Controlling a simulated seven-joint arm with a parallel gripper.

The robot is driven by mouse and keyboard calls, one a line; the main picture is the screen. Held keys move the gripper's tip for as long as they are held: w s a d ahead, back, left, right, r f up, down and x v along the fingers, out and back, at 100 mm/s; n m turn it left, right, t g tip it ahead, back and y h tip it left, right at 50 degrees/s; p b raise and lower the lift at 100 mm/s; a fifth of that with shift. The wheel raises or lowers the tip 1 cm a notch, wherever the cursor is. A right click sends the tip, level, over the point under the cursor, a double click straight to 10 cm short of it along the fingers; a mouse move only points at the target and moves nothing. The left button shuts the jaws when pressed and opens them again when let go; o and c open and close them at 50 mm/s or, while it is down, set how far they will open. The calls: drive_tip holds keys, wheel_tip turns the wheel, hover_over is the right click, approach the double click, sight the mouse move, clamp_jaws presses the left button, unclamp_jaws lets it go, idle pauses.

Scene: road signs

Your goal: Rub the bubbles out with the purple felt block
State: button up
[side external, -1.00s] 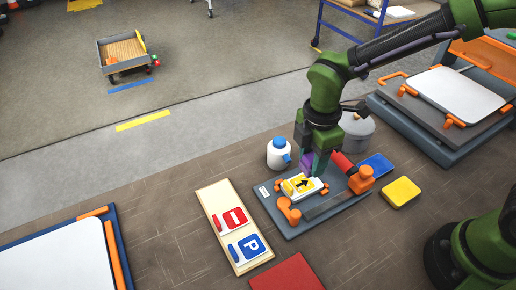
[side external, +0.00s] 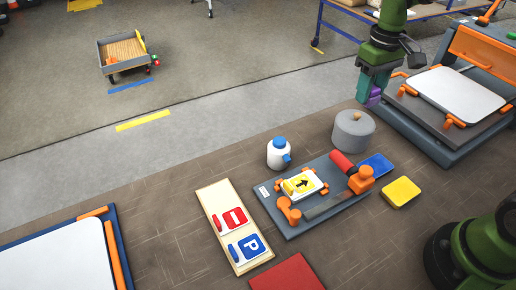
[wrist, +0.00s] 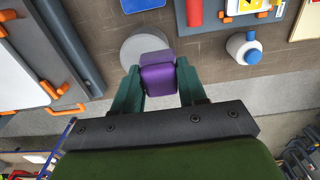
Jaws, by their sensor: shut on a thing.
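The purple felt block (wrist: 158,73) is held between the two green fingers of my gripper (wrist: 159,88) in the wrist view. In the side view my gripper (side external: 372,88) is raised at the upper right, behind the grey lidded pot, with the purple block (side external: 375,96) partly hidden by the fingers. The yellow sign with a black arrow (side external: 302,183) lies on a white plate clamped by orange clips on the grey-blue board (side external: 290,227), well away from my gripper. Bubbles are too small to make out on it.
The grey pot (side external: 353,132) and white bottle with blue cap (side external: 279,154) stand behind the board. A red roller (side external: 343,165), blue pad (side external: 378,165) and yellow pad (side external: 401,191) are near its right end. A press with a white sheet (side external: 455,95) stands at the right.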

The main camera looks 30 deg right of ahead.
idle(0.3)
drive_tip(key=s+a+f+n, duration=0.1)
drive_tip(key=a+f+n, duration=0.35)
drive_tip(key=a, duration=0.45)
drive_tip(key=n, duration=1.3)
approach(307, 183)
drive_tip(key=shift+w+f, duration=0.1)
drive_tip(key=shift+w, duration=0.05)
drive_tip(key=shift+f+n, duration=0.25)
drive_tip(key=shift+f, duration=2.1)
drive_tip(key=shift+f, duration=0.65)
